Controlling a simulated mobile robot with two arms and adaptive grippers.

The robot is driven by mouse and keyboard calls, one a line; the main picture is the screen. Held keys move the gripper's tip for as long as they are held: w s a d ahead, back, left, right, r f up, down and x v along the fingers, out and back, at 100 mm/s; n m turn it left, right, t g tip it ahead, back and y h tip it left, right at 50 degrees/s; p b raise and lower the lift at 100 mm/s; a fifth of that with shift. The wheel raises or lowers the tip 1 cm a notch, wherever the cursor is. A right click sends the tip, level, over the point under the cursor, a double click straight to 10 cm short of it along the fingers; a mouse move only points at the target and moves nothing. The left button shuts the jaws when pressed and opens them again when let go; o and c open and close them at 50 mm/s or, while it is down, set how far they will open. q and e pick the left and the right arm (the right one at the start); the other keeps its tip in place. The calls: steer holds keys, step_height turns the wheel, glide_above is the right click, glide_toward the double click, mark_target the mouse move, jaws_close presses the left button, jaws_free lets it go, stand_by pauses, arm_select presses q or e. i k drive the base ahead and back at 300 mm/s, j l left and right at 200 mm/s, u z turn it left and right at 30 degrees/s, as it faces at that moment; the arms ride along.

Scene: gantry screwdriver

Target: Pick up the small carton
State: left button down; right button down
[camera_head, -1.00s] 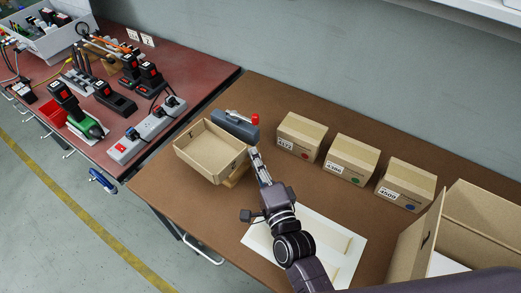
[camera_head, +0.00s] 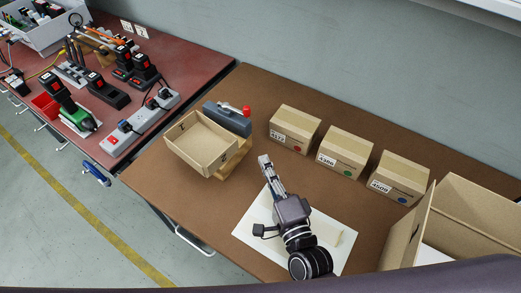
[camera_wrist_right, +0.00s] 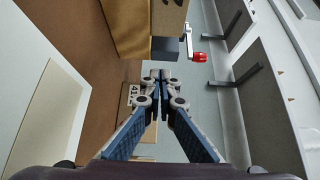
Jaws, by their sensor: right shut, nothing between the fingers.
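Three small closed cartons stand in a row at the back of the brown table: a left one (camera_head: 295,130), a middle one (camera_head: 345,153) and a right one (camera_head: 400,178). Each has a white number label and a coloured dot. My right gripper (camera_head: 265,163) is shut and empty, in front of the left carton and apart from all three. Its closed fingers (camera_wrist_right: 158,82) fill the middle of the right wrist view. My left gripper is not in view.
An open shallow box (camera_head: 202,145) rests by a wooden block, beside a dark grey device (camera_head: 228,118) with a red knob. A white sheet (camera_head: 335,258) lies under my right arm. A large open carton (camera_head: 480,215) stands at the right. A red bench with tools (camera_head: 205,75) adjoins at left.

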mark_target(204, 142)
steer(key=k+j, duration=0.1)
steer(key=k, duration=0.9)
